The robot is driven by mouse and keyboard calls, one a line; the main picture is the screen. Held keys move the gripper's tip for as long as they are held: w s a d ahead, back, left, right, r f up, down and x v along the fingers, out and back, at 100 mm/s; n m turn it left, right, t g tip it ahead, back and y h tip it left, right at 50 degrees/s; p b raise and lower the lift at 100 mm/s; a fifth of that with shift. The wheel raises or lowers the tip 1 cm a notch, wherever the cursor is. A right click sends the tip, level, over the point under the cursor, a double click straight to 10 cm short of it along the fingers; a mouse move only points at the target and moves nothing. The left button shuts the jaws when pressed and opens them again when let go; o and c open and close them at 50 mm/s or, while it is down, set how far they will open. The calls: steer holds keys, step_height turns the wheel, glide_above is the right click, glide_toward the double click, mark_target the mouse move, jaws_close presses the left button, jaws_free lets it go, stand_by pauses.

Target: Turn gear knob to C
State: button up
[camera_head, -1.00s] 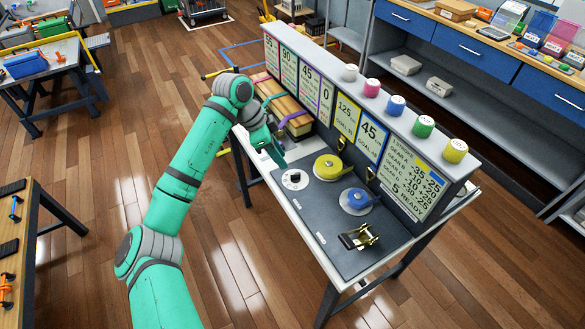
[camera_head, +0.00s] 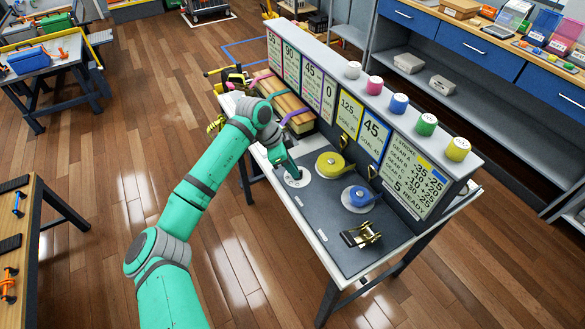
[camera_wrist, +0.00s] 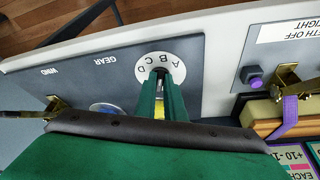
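The gear dial (camera_head: 297,182) is a white disc on the dark panel of the bench. In the wrist view the dial (camera_wrist: 161,62) shows the letters A, B, C and D, with the label GEAR beside it. My gripper (camera_head: 290,173) points down at the dial. In the wrist view my gripper (camera_wrist: 160,84) has its two green fingers over the dial with a narrow gap between them. The knob is hidden by the fingers, so I cannot tell whether they touch it or which letter it points to.
A yellow reel (camera_head: 330,165) and a blue reel (camera_head: 357,199) lie right of the dial. A metal ratchet (camera_head: 361,236) is near the panel's front. The display wall (camera_head: 345,110) rises behind, topped with coloured knobs. A purple button (camera_wrist: 255,82) shows in the wrist view.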

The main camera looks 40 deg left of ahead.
jaws_close()
steer(key=n, duration=0.2)
steer(key=shift+s+d+n+t+y, duration=0.15)
steer(key=shift+d+n+t+y, duration=0.1)
steer(key=shift+n+t+y, duration=0.15)
steer(key=n, duration=0.1)
steer(key=n+y, duration=0.1)
steer(key=n, duration=0.2)
steer(key=shift+s+d+n+y, duration=0.15)
steer(key=shift+d+n+y, duration=0.1)
steer(key=shift+n+y, duration=0.15)
steer(key=o, duration=0.6)
jaws_free()
steer(key=v, duration=1.1)
steer(key=shift+s+f, duration=0.15)
steer(key=shift+s, duration=0.1)
